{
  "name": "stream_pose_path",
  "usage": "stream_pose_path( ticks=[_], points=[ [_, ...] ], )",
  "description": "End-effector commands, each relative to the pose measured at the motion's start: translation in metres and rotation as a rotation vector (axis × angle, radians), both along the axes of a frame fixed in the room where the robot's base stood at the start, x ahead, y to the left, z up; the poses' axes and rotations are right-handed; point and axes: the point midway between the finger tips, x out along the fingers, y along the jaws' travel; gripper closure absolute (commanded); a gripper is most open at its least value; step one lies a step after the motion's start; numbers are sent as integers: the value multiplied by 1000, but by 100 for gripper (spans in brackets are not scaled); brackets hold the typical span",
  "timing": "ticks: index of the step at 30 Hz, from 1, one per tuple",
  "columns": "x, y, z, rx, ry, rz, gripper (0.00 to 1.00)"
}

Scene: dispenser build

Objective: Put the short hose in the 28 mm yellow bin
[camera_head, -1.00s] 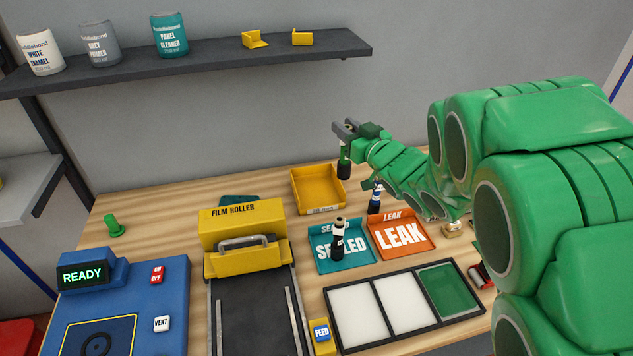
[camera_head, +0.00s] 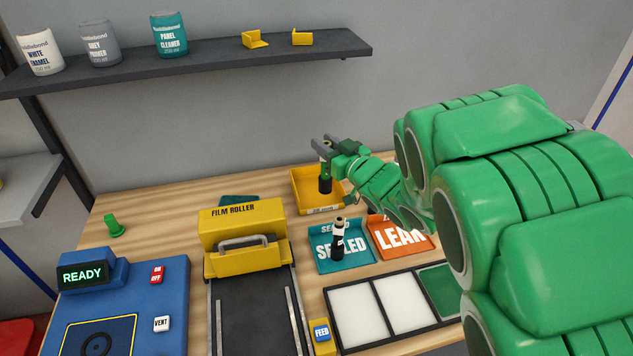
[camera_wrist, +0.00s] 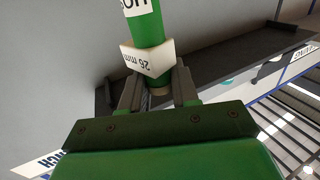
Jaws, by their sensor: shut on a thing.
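My gripper (camera_head: 325,143) is shut on a slim upright piece (camera_head: 325,178), green above and black below. It shows against the inside of the yellow bin (camera_head: 303,190) at the back of the bench; I cannot tell whether it touches the bin floor. In the wrist view my gripper (camera_wrist: 158,88) holds a green cylinder (camera_wrist: 146,28) with a white tag (camera_wrist: 148,60) reading "26 mm". The label on the bin's front is too small to read. I cannot tell the piece's full length.
A teal SEALED tray (camera_head: 318,262) holds a black and white upright piece (camera_head: 338,242). An orange LEAK tray (camera_head: 398,250) is partly behind my arm. The yellow film roller (camera_head: 240,232) stands left of the bin. A shelf (camera_head: 200,66) runs along the wall behind.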

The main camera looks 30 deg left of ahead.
Motion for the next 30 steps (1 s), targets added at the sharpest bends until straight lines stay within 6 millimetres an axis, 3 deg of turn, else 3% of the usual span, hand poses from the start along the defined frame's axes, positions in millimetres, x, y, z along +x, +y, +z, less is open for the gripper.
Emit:
stream_pose_path(
  ticks=[11,30],
  points=[
    [7,6,-19,4,-2,1,100],
    [60,53,-50,4,-1,1,100]
  ],
)
